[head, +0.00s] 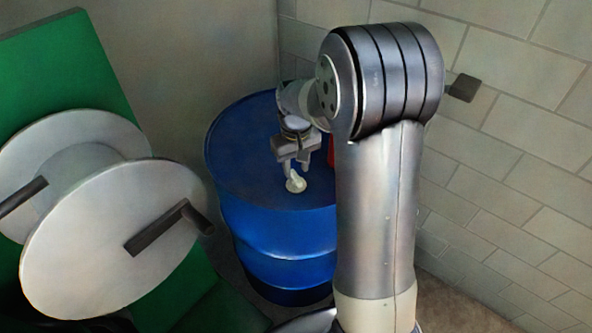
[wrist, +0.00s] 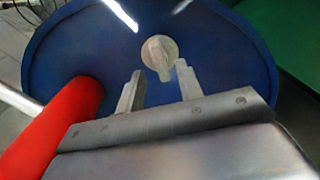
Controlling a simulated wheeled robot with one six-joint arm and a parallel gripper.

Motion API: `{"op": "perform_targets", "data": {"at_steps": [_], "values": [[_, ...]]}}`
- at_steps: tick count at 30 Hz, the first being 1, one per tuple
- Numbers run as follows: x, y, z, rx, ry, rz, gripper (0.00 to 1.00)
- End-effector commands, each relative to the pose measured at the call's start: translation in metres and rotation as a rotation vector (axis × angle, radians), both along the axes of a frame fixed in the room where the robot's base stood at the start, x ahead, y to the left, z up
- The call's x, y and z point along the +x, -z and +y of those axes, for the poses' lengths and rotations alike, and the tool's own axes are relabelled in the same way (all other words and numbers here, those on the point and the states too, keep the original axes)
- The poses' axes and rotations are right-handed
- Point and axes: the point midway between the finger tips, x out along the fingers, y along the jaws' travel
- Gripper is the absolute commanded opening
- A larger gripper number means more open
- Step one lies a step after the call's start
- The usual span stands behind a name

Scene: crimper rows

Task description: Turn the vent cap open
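The vent cap (head: 296,183) is a small pale knob with a raised grip bar, on top of the blue drum (head: 262,225). In the wrist view the vent cap (wrist: 159,52) lies just beyond my fingertips, its bar pointing down the picture toward the gap between them. My gripper (head: 293,171) is above the drum lid with its fingers pointing down at the cap. In the wrist view my gripper (wrist: 160,80) is open, with clear space between the fingers. Whether a fingertip touches the cap cannot be told.
A red cylinder (wrist: 55,125) stands on the drum lid beside my gripper, at left in the wrist view. A large white reel (head: 110,240) with dark handles and a green panel (head: 70,65) are left of the drum. A block wall (head: 510,140) is at right.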

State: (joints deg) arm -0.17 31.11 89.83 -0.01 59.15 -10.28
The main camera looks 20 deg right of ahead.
Motion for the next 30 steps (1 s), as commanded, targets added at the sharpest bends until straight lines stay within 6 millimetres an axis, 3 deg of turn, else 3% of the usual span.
{"op": "perform_targets", "data": {"at_steps": [6,17,30], "values": [[0.000,0.024,0.000,0.000,0.000,0.000,0.35],[0.000,0.028,0.000,0.000,0.000,-0.001,0.34],[0.000,0.028,0.000,0.000,0.000,-0.001,0.00]]}}
